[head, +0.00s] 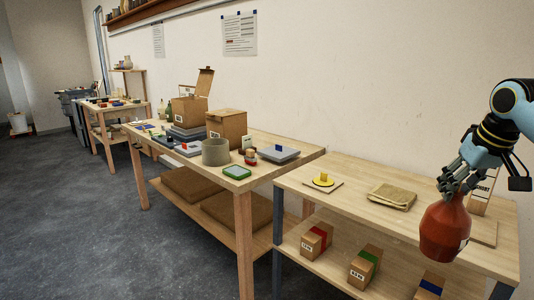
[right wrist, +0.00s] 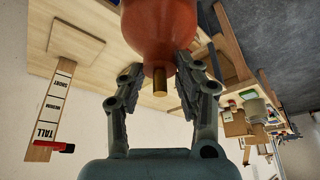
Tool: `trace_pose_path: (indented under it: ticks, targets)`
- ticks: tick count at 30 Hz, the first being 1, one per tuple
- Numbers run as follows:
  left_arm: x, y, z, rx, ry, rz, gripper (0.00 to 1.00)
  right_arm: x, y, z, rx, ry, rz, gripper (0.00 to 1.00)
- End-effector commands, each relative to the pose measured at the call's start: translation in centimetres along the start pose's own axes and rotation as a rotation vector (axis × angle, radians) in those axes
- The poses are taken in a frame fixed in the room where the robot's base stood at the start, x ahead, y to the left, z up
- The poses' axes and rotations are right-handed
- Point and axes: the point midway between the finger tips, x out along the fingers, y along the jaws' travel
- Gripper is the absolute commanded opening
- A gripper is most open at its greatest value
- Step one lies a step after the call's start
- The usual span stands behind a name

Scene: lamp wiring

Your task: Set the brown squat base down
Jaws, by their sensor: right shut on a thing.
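In the right wrist view the base (right wrist: 160,28) fills the top middle, with a brass stem (right wrist: 159,82) between the fingers of my right gripper (right wrist: 157,72). My left gripper is not in view.
A height gauge (right wrist: 52,108) marked TALL, MEDIUM, SHORT stands behind my right gripper. The longer table (head: 290,167) at left is crowded.

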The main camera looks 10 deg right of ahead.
Motion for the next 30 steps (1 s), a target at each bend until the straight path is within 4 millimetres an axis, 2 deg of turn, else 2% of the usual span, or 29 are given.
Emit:
trace_pose_path:
  ticks: [8, 17, 22, 27, 30]
  targets:
    - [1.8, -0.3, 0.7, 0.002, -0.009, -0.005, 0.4, 1.6, 0.0, 0.6, -0.001, 0.003, 0.001, 0.0]
    - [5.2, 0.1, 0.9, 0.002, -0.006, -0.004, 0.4, 4.8, 0.0, 1.9, -0.001, 0.001, 0.001, 0.0]
    - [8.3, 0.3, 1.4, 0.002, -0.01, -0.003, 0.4, 7.9, 0.0, 3.2, -0.001, -0.002, 0.001, 0.0]
    - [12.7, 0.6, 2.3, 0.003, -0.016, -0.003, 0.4, 12.4, 0.0, 5.2, -0.001, -0.009, 0.001, 0.0]
    - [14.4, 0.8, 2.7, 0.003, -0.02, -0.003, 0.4, 14.2, 0.0, 5.9, -0.002, -0.013, 0.002, 0.0]
